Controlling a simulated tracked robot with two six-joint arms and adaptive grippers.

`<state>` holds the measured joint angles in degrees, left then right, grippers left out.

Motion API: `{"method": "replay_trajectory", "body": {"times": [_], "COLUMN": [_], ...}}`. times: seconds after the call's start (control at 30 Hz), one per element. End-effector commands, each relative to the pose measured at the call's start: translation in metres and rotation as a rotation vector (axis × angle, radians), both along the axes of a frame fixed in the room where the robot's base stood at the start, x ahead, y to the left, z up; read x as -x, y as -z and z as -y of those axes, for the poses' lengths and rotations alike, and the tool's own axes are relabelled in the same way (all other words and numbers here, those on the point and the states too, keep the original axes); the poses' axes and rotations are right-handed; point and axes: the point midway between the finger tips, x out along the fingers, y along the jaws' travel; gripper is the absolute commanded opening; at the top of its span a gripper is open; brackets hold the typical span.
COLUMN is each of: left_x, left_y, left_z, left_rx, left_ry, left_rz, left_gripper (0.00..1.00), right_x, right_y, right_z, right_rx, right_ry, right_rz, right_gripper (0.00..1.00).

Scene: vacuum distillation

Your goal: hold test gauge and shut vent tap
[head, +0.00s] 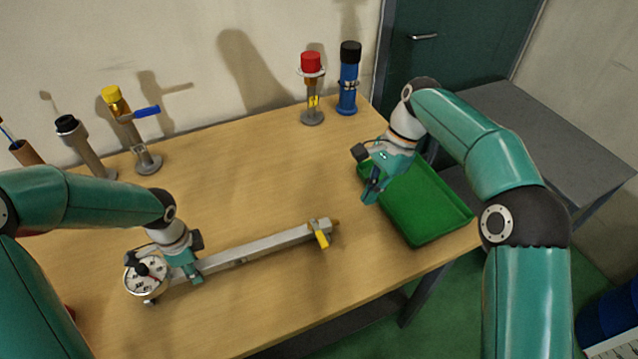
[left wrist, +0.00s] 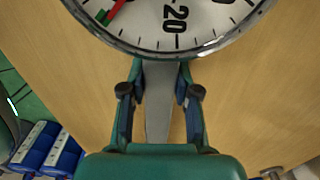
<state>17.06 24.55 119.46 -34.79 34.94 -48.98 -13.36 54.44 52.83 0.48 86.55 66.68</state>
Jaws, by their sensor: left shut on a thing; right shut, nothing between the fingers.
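The test gauge has a round white dial (head: 146,275) at the front left of the table. A long grey bar (head: 255,245) runs from it to the right and ends in a small tap with a yellow handle (head: 320,236). My left gripper (head: 190,275) is shut on the bar beside the dial. In the left wrist view the fingers (left wrist: 158,100) lie either side of the grey bar, and part of the dial (left wrist: 175,22) shows above. My right gripper (head: 371,190) is shut and empty, over the left edge of the green tray, apart from the yellow handle.
The green tray (head: 432,215) is empty at the table's right. At the back stand a yellow-capped post with a blue lever (head: 146,112), a black-capped post (head: 82,145), a red-capped post (head: 311,80) and a blue post (head: 348,85).

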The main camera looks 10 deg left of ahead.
Motion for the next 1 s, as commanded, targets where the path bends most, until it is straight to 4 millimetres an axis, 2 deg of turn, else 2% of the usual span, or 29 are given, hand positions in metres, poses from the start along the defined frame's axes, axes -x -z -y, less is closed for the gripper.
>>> {"method": "replay_trajectory", "body": {"times": [0.13, 0.37, 0.4, 0.53, 0.57, 0.87, 1.0], "left_x": [0.0001, 0.0003, 0.0003, 0.0003, 0.0003, 0.0002, -0.0008], "left_y": [0.0000, 0.0000, 0.0000, 0.0000, 0.0000, -0.0007, -0.0089], "left_z": [0.0000, -0.0001, -0.0001, -0.0001, -0.0001, -0.0001, -0.0006], "left_rx": [0.000, 0.000, 0.000, 0.000, 0.000, -0.001, -0.002], "left_ry": [-0.002, -0.002, -0.002, -0.002, -0.001, -0.001, -0.001], "left_rz": [-0.001, -0.001, -0.001, -0.001, -0.001, 0.000, 0.002], "left_gripper": [0.00, 0.00, 0.36, 0.57, 0.60, 0.60, 0.60], "right_x": [-0.0012, -0.0012, -0.0012, -0.0011, -0.0011, -0.0011, -0.0011], "right_y": [-0.0068, -0.0074, -0.0073, -0.0072, -0.0072, -0.0071, -0.0071], "right_z": [0.0025, 0.0027, 0.0027, 0.0027, 0.0027, 0.0025, 0.0025], "right_rx": [0.000, 0.001, 0.001, 0.000, 0.000, 0.000, 0.001], "right_ry": [0.000, 0.000, 0.000, 0.000, 0.000, 0.000, 0.000], "right_rz": [0.000, -0.001, -0.001, 0.000, 0.000, 0.000, -0.001], "right_gripper": [0.00, 0.00, 0.00, 0.00, 0.00, 0.00, 0.00]}}
